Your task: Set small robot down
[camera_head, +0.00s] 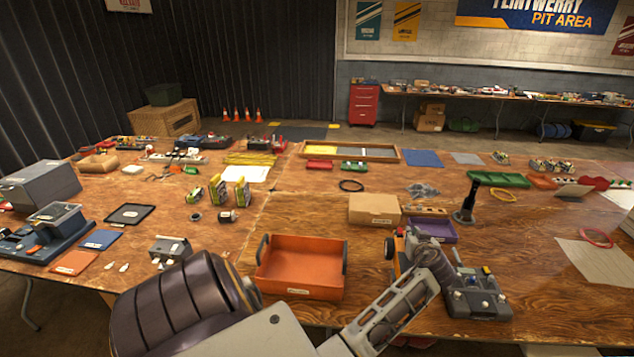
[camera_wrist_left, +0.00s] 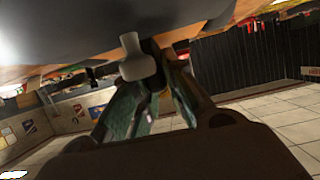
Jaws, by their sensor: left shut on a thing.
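The small robot (camera_head: 400,266), with orange sides and dark wheels, is at the front of the table, right of the orange tray. My left gripper (camera_head: 428,258) reaches across from the lower left and covers much of it. In the left wrist view the gripper's fingers (camera_wrist_left: 155,78) are closed together beneath a large dark grey body, by a pale rounded stub (camera_wrist_left: 135,62). The gripper is shut on the small robot. Whether its wheels touch the table is hidden. My right gripper is not in view.
An orange tray (camera_head: 299,292) stands just left of the small robot. A grey device (camera_head: 477,303) sits close on its right. A cardboard box (camera_head: 374,210), a purple tray (camera_head: 436,236) and a black post (camera_head: 467,205) stand behind. Bare wood lies farther right.

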